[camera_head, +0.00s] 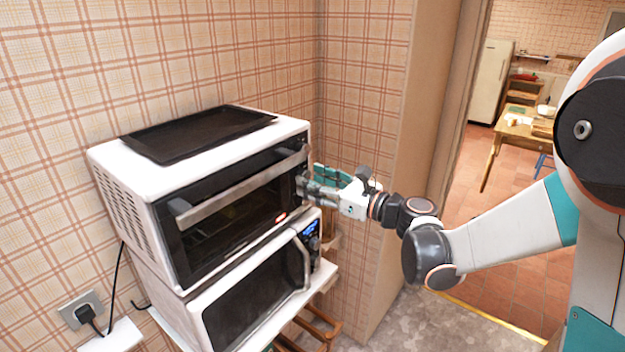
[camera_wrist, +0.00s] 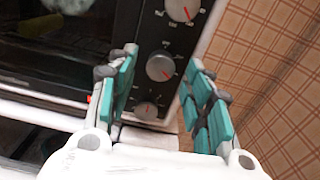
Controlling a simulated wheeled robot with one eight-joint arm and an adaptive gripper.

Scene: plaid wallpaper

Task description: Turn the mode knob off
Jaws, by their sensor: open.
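A white toaster oven (camera_head: 125,178) with a black glass door stands against the wall. In the wrist view its dark control panel (camera_wrist: 170,38) carries three round knobs: an upper knob (camera_wrist: 183,9), a middle knob (camera_wrist: 160,67) and a lower knob (camera_wrist: 147,110). Each has a red mark. The labels are too small to tell which is the mode knob. My gripper (camera_head: 308,184) is at the panel on the oven's right side and hides most of it in the head view. In the wrist view its teal fingers are open, one on either side of the middle knob; contact is not clear.
A black tray (camera_head: 200,132) lies on the oven. The oven door handle (camera_head: 240,190) sticks out left of the panel. A microwave (camera_head: 255,295) stands below on a shelf. A plaid wall (camera_wrist: 265,80) is close on the right. A doorway opens further right.

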